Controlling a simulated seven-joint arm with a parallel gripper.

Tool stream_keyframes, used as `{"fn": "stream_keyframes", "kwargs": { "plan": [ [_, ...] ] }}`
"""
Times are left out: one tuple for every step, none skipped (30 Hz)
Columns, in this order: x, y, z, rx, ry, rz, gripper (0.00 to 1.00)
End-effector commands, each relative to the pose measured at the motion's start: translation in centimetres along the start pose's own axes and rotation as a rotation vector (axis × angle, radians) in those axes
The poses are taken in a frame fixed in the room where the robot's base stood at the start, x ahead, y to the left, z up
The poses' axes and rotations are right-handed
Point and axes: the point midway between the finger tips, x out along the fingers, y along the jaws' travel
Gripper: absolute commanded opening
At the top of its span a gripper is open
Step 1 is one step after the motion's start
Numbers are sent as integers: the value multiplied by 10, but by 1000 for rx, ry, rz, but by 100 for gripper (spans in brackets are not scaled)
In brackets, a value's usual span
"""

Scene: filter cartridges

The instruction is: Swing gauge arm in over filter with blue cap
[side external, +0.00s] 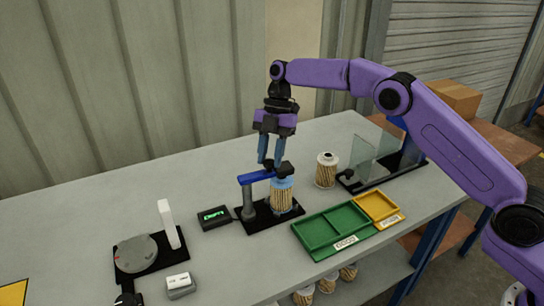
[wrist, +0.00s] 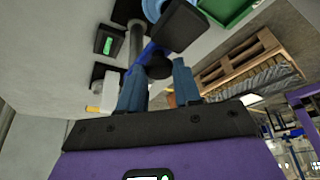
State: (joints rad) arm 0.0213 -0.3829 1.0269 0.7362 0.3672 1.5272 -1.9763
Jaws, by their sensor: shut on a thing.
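The gauge arm (side external: 256,177) is a blue bar on a grey post, and its black head (side external: 284,169) is over the filter with the blue cap (side external: 282,196). The filter stands upright on a black base. In the wrist view the head (wrist: 182,30) partly covers the blue cap (wrist: 153,8); whether they touch is unclear. My gripper (side external: 269,160) points down at the gauge arm, its blue fingers shut on a black knob. The knob (wrist: 158,67) shows between my fingertips (wrist: 160,82) in the wrist view.
A black readout box (side external: 214,217) with green digits is left of the base. A green tray (side external: 330,229) and yellow tray (side external: 379,206) lie to the right. Another filter (side external: 326,170) stands behind, near clear panels (side external: 372,158). A round grey device (side external: 136,253) is at left.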

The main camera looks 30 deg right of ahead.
Motion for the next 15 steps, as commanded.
{"fn": "stream_keyframes", "kwargs": {
  "plan": [
    [0, 2, 0, -17, -2, -6, 0],
    [0, 2, 1, -26, -1, -10, 0],
    [-1, 2, 1, -35, -2, -13, 0],
    [-1, 3, 1, -41, -2, -16, 0],
    [-1, 3, 2, -47, -2, -19, 0],
    [-1, 3, 2, -55, -2, -22, 0],
    [-1, 4, 2, -59, -2, -24, 0],
    [-1, 4, 2, -62, -2, -25, 0],
    [-2, 4, 2, -66, -2, -26, 0],
    [-2, 4, 3, -68, -3, -27, 0],
    [-2, 4, 3, -70, -2, -28, 0],
    [-2, 4, 3, -72, -2, -29, 0],
    [-2, 4, 3, -73, -2, -30, 0],
    [-2, 4, 3, -73, -2, -30, 0],
    [-2, 4, 3, -74, -2, -30, 0]
  ]
}}
